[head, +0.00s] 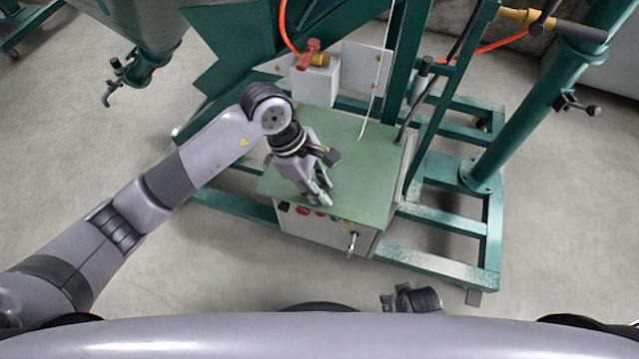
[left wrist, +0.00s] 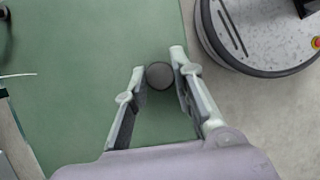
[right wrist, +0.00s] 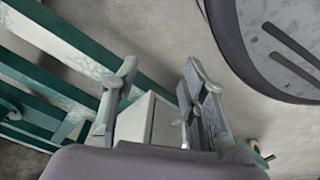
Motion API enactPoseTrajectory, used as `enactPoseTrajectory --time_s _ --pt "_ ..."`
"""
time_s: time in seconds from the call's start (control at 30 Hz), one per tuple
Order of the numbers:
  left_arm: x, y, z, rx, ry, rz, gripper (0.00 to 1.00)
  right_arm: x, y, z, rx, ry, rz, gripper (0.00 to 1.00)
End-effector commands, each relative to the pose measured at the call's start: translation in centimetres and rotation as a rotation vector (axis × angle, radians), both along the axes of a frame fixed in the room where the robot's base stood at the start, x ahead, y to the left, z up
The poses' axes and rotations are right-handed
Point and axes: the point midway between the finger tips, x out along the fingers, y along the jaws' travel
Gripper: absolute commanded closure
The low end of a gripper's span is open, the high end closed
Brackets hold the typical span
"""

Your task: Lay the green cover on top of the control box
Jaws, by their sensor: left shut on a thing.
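The green cover (head: 365,165) is a flat green sheet lying over the top of the control box (head: 325,232). The box's pale front, with a red button and a key-like handle, shows below the cover's front edge. I cannot tell whether the cover rests fully on the box. My left gripper (head: 322,198) is above the front part of the cover. In the left wrist view, it is shut on a dark round knob (left wrist: 160,75) on the green cover (left wrist: 85,70). My right gripper (right wrist: 158,72) is open and empty, with the pale box side (right wrist: 150,122) beyond its fingers.
A green steel frame (head: 450,262) surrounds the box at the back and right, with a thick green post (head: 530,105). A small grey box with a red-handled valve (head: 315,80) stands behind the cover. A cable hangs near the cover's back edge. Bare concrete floor lies left and right.

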Motion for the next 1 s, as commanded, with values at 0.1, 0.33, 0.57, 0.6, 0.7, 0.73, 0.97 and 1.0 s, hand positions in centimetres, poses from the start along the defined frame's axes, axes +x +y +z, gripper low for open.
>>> enactPoseTrajectory --time_s 0.1,0.33,0.57,0.6,0.7,0.73,0.97,1.0 --pt "0.0 0.0 0.0 0.0 0.0 0.0 0.71 0.1 0.0 0.1 0.0 -0.002 0.0 0.6" --pt "0.0 0.0 0.0 0.0 -0.001 0.0 0.57 0.1 0.0 0.1 -0.001 -0.002 0.0 0.6" --pt "0.0 0.0 0.0 0.0 -0.001 0.0 0.57 0.1 0.0 0.1 0.0 -0.002 -0.001 0.6" --pt "0.0 0.0 0.0 0.0 -0.001 0.0 0.57 0.1 0.0 0.1 0.0 -0.002 -0.001 0.6" --pt "0.1 0.1 0.3 0.0 -0.002 0.001 0.57 0.1 0.0 0.1 0.0 -0.005 0.0 0.6" --pt "0.2 0.3 0.7 0.0 -0.003 0.001 0.57 0.1 0.0 0.1 0.0 -0.005 0.0 0.6" --pt "0.8 1.9 4.9 0.001 -0.007 0.0 0.57 -0.7 -0.2 -0.8 -0.002 0.005 0.001 0.6" --pt "0.9 2.3 5.7 0.002 -0.006 0.002 0.57 -1.0 -0.3 -1.0 -0.002 0.01 0.001 0.6"
